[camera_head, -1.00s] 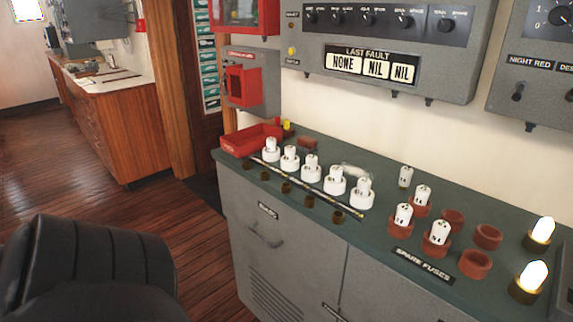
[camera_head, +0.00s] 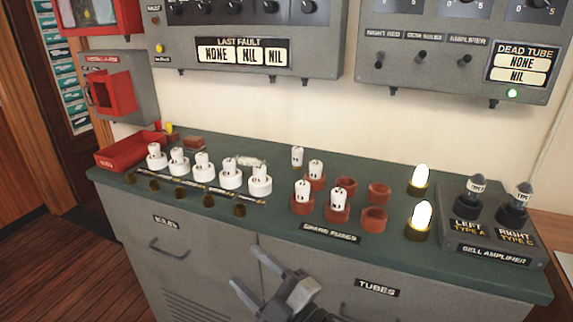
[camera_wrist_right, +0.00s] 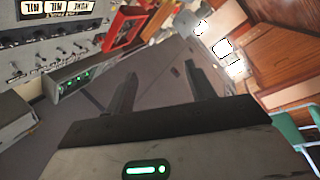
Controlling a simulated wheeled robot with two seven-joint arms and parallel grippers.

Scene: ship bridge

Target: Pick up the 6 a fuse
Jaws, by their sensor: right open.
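Several white spare fuses stand behind the SPARE FUSES label on the green counter: one at the back (camera_head: 297,156), one in front of it (camera_head: 315,168), a front left one (camera_head: 302,190) and a front right one (camera_head: 336,193). Most sit in red-brown holders. Their ratings are too small to read, so I cannot tell which is the 6 A fuse. My right gripper (camera_head: 245,267) is open and empty, low in front of the cabinet and apart from the fuses. Its open fingers also show in the right wrist view (camera_wrist_right: 158,80). My left gripper is not in view.
Empty red-brown holders (camera_head: 374,219) stand right of the fuses. Several white fuses in white bases (camera_head: 203,166) line the left, near a red tray (camera_head: 124,152). Lit tubes (camera_head: 419,218) and the bell amplifier (camera_head: 483,232) stand right. Wall panels (camera_head: 250,50) hang above.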

